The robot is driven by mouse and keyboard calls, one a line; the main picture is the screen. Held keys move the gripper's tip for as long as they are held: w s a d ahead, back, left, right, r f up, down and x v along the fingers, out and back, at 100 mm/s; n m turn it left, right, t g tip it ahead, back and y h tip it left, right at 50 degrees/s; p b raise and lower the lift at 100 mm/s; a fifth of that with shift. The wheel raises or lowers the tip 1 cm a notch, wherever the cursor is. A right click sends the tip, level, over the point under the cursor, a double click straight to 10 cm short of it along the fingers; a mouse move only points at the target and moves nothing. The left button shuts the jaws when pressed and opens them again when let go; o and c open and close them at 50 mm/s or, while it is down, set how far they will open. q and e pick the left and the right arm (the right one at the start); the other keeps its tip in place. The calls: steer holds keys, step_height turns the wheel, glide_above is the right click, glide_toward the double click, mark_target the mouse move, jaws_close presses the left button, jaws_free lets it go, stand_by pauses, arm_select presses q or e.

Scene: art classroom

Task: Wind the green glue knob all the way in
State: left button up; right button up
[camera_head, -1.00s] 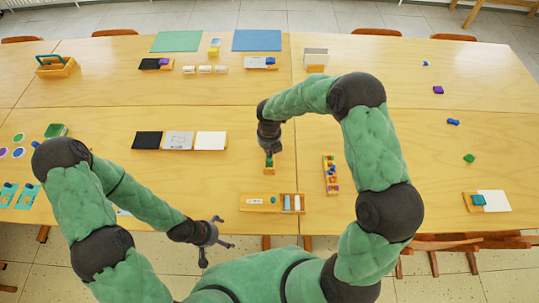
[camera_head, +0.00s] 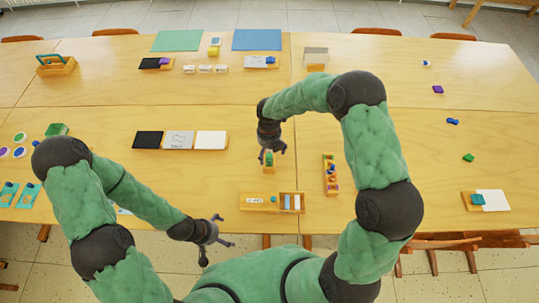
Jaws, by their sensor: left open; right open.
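A small wooden piece with a green part (camera_head: 269,163) stands on the table near the middle; I take the green part as the glue knob, but it is too small to tell how far it is wound. My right gripper (camera_head: 272,154) points down from above, at the top of this piece, with its fingers spread open on either side. I cannot tell whether the fingers touch the green part. My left gripper (camera_head: 216,232) is open and empty, off the table's front edge at the lower left of centre.
A wooden tray (camera_head: 258,208) with compartments lies in front of the green piece. A narrow rack of coloured pieces (camera_head: 330,174) stands to the right. A black, grey and white panel set (camera_head: 180,141) lies to the left. The table between is clear.

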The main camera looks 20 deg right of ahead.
mark_target(269, 157)
stand_by(0.6)
steer(key=m+b, duration=0.1)
steer(key=m, duration=0.2)
steer(key=shift+f, duration=0.1)
steer(key=m+b, duration=0.1)
steer(key=m, duration=0.3)
steer(key=shift+f+b, duration=0.5)
steer(key=shift+f, duration=0.2)
stand_by(0.4)
steer(key=shift+s+d+f, duration=0.1)
steer(key=shift+s+f, duration=0.05)
steer(key=shift+f, duration=0.25)
